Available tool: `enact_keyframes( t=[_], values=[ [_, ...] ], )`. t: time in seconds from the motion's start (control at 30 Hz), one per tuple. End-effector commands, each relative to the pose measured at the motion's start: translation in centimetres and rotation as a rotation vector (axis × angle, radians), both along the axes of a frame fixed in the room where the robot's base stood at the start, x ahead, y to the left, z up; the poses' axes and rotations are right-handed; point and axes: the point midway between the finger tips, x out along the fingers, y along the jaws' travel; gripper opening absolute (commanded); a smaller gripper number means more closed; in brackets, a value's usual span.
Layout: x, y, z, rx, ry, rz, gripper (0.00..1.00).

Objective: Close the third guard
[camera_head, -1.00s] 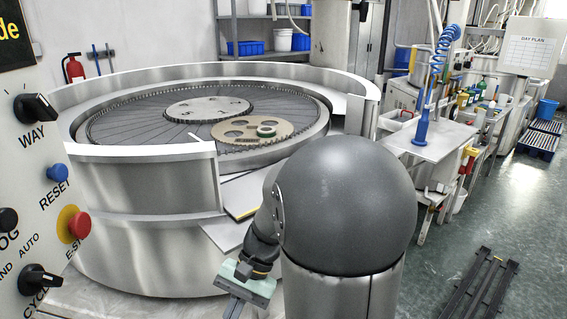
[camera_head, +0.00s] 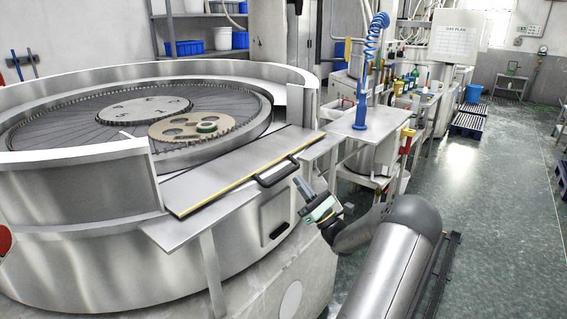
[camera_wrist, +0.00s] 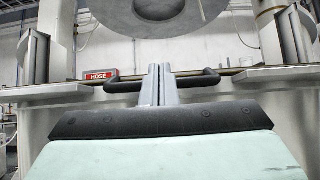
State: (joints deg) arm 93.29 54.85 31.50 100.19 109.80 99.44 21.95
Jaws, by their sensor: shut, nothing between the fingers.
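The guard (camera_head: 240,165) is a flat metal panel with a yellow front edge. It lies folded outward, almost level, in the gap of the lapping machine's rim wall. Its black bar handle (camera_head: 280,174) is on the front edge, and the handle also shows in the wrist view (camera_wrist: 198,81). My gripper (camera_head: 300,183) is shut and empty, just right of the handle and in front of the guard. In the wrist view the closed fingers (camera_wrist: 158,80) point at the handle's middle and cover it. I cannot tell whether they touch it.
The machine's rim wall (camera_head: 80,190) stands left of the gap. The lap plate (camera_head: 90,125) with a tan carrier (camera_head: 185,132) lies behind. A bench (camera_head: 345,130) with a blue coiled hose (camera_head: 370,75) stands right of the guard. The floor (camera_head: 490,220) at right is mostly clear.

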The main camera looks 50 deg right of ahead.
Motion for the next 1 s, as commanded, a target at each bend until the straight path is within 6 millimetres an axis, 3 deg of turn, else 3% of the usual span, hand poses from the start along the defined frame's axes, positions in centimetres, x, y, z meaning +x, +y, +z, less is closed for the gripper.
enact_keyframes(
  t=[0.47, 0.7, 1.0],
  values=[
    [7.2, 0.3, 6.6, -0.005, 0.003, 0.007, 0.00],
    [7.2, 0.2, 9.7, -0.005, 0.005, 0.004, 0.00],
    [7.2, 0.2, 10.2, -0.003, 0.005, 0.004, 0.00]
  ],
)
